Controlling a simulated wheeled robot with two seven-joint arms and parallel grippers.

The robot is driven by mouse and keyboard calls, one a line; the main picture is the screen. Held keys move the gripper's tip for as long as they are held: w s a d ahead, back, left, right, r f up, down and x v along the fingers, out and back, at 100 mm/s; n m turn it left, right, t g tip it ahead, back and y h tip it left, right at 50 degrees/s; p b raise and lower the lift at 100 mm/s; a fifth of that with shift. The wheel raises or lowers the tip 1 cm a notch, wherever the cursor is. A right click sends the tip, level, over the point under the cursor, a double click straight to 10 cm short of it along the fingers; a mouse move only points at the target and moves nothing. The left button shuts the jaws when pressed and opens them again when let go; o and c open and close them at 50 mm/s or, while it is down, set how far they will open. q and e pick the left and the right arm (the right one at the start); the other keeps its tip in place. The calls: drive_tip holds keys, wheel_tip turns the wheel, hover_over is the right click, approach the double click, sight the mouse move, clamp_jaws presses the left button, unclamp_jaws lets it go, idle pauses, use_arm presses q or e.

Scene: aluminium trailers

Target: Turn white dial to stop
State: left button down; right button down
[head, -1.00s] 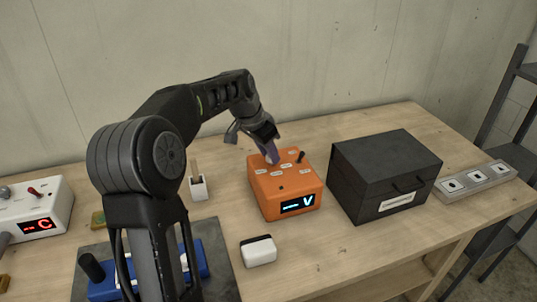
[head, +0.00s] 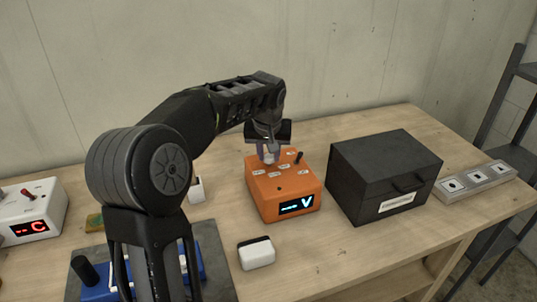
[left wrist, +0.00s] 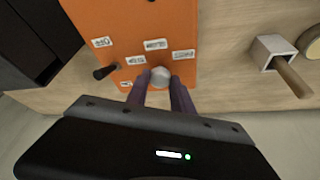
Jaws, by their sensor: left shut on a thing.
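An orange box (head: 283,203) with a lit display reading "V" stands on the table. Its top carries several white labels and a small black lever (head: 299,157). The white dial (left wrist: 160,77) shows as a pale faceted knob on the orange top in the left wrist view. My left gripper (head: 268,155) comes down on the box top from above. In the left wrist view its two purple fingers (left wrist: 163,88) lie on either side of the dial, shut on it. The dial's pointer mark is too small to tell. My right gripper is not in view.
A black box (head: 385,175) stands right of the orange box, with a grey switch panel (head: 475,180) beyond. A white-and-black block (head: 257,253) lies in front. A white device (head: 32,212) stands at left. A small white holder (head: 196,190) is behind my arm.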

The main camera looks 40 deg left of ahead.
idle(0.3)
use_arm(q)
drive_tip(key=c, duration=1.1)
unclamp_jaws()
drive_tip(key=v, duration=0.7)
drive_tip(key=shift+r+b, duration=0.4)
drive_tip(key=shift+b, duration=0.05)
drive_tip(key=shift+d, duration=0.15)
